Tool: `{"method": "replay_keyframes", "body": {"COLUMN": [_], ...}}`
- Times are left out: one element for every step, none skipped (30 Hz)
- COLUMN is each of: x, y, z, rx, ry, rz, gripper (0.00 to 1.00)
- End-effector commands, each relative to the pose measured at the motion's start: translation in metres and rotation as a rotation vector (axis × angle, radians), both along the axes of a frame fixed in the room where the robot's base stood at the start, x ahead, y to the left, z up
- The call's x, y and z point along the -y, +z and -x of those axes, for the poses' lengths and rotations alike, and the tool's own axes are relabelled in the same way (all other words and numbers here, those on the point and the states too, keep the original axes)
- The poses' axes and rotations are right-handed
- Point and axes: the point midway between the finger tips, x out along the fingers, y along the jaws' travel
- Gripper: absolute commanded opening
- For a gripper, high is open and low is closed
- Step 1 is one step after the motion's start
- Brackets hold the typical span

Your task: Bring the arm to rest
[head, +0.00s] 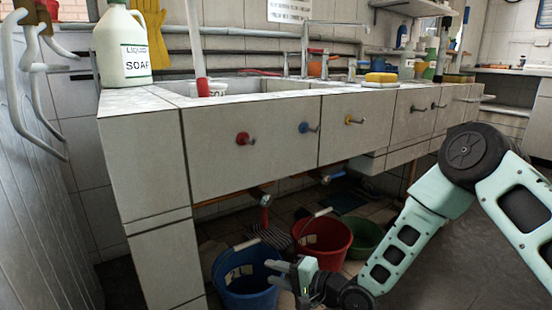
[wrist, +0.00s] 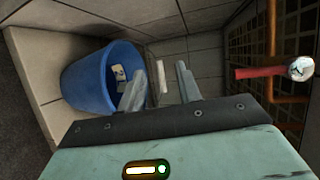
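My gripper (head: 278,273) is low in front of the sink unit, over the right part of the blue bucket (head: 238,286) in the head view. In the wrist view, my gripper's two fingers (wrist: 160,76) stand apart with a gap between them, and nothing is clearly held. The blue bucket (wrist: 88,82) is left of the fingers there. A small white piece, possibly the bucket's handle grip, shows in the gap; I cannot tell how far beyond the fingers it is. My arm reaches down from the right.
A red bucket (head: 322,240) and a green bucket (head: 366,238) stand behind my gripper under the tiled counter (head: 150,175). A soap jug (head: 121,48) and a yellow sponge (head: 381,77) are on top. Pipes run beneath. Floor at lower right is clear.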

Motion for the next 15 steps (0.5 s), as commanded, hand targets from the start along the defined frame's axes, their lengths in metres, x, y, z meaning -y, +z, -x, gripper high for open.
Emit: {"method": "replay_keyframes", "body": {"x": [0.015,0.025,0.040,0.051,0.064,0.081,0.095,0.108,0.127,0.141,0.155,0.174,0.188,0.201,0.219], "y": [0.005,0.005,0.006,0.008,0.010,0.014,0.017,0.021,0.027,0.031,0.037,0.045,0.050,0.057,0.066], "z": [-0.004,-0.005,-0.006,-0.007,-0.007,-0.006,-0.005,-0.003,-0.001,0.003,0.006,0.012,0.018,0.025,0.034], "rx": [0.039,0.058,0.079,0.094,0.105,0.119,0.126,0.131,0.134,0.133,0.129,0.123,0.112,0.102,0.085], "ry": [0.007,0.011,0.017,0.021,0.025,0.032,0.037,0.043,0.051,0.057,0.064,0.075,0.084,0.093,0.106], "rz": [0.125,0.203,0.305,0.381,0.454,0.550,0.620,0.687,0.775,0.838,0.897,0.974,1.029,1.079,1.141], "gripper": [0.34,0.34,0.34,0.34,0.34,0.34,0.34,0.34,0.34,0.34,0.34,0.34,0.34,0.34,0.34]}}
